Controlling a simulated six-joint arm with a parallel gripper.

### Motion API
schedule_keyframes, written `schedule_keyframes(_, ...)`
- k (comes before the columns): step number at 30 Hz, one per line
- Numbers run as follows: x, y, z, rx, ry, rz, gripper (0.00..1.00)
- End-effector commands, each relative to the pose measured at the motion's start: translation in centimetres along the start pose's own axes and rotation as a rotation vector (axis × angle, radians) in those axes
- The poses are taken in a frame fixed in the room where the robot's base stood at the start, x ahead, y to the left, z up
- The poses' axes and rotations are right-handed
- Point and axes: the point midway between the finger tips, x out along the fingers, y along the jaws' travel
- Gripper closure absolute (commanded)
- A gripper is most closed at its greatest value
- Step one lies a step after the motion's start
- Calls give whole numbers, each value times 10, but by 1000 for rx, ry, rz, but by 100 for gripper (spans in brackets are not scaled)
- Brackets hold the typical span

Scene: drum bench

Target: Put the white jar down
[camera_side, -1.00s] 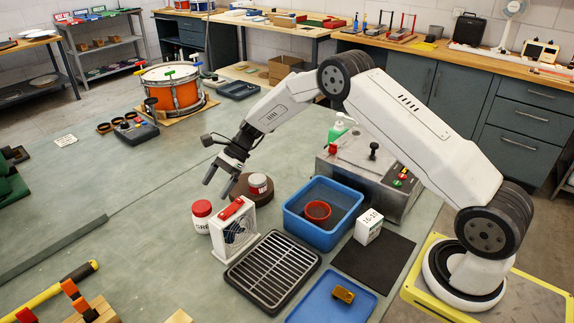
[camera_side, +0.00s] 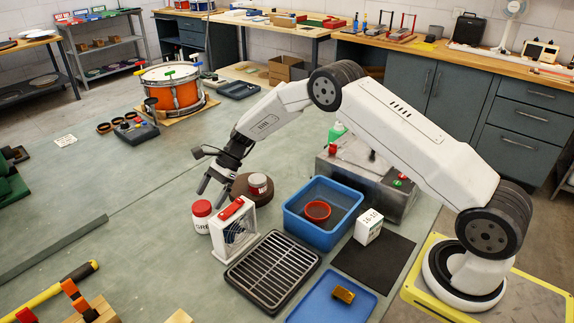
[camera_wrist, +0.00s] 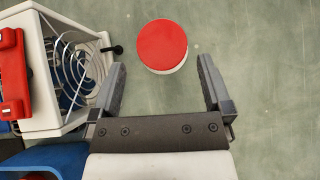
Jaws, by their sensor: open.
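The white jar (camera_side: 201,217) with a red lid stands upright on the green bench top, just left of a white fan box. My gripper (camera_side: 213,187) is open and empty, above and slightly right of the jar in the side view. Its two fingers (camera_wrist: 162,80) are spread wide in the wrist view, with bare bench between them. The jar's lower body is mostly hidden under its lid in the wrist view.
The white fan box (camera_side: 234,228) with a red handle stands close beside the jar; it also shows left of the fingers in the wrist view (camera_wrist: 55,75).

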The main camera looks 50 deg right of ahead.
Motion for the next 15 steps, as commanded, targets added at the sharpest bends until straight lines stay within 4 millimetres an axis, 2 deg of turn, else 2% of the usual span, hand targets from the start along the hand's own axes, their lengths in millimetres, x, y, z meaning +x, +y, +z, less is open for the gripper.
schedule_keyframes(10,38,-2,1,0,1,2,0)
schedule_keyframes(15,48,-2,1,1,0,1,0)
